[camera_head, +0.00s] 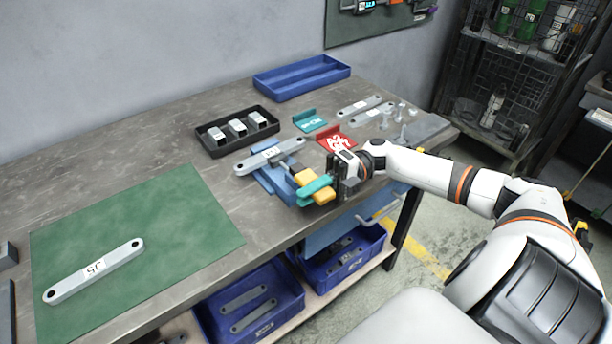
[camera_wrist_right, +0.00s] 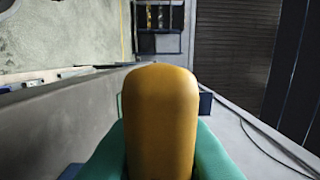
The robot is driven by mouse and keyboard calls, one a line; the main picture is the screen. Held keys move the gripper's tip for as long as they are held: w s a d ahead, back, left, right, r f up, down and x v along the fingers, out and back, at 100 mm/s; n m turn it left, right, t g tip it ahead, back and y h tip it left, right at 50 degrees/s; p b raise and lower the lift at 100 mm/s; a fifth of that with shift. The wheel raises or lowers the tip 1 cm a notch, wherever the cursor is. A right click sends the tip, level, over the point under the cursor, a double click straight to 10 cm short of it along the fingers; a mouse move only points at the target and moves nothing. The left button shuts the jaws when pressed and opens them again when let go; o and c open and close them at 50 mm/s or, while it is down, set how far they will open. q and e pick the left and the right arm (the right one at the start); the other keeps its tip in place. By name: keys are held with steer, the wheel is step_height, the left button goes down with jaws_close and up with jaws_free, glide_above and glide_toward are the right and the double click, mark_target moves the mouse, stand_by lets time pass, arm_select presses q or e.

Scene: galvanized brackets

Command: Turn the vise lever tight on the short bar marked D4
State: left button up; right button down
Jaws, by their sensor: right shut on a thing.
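The blue vise (camera_head: 268,180) stands at the front edge of the workbench. A grey bar (camera_head: 256,161) with a hole at each end and a white label lies across its jaws; the label is too small to read surely. The vise lever's yellow-orange handle (camera_head: 302,176) sticks out at the front of the vise. My right gripper (camera_head: 316,187), with teal fingers, is shut on this handle. In the right wrist view, the yellow handle (camera_wrist_right: 162,120) stands between the two teal fingers, and the bar is hidden. My left gripper is not in view.
A longer labelled bar (camera_head: 95,271) lies on the green mat (camera_head: 170,215). A black tray (camera_head: 210,148) with several blocks, an empty blue tray (camera_head: 300,83), teal and red (camera_head: 337,139) brackets, more bars and bolts lie behind the vise. Blue bins (camera_head: 250,310) stand below.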

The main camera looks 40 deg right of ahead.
steer(key=shift+d+g, duration=0.1)
steer(key=shift+g, duration=0.2)
steer(key=c, duration=1.4)
jaws_free()
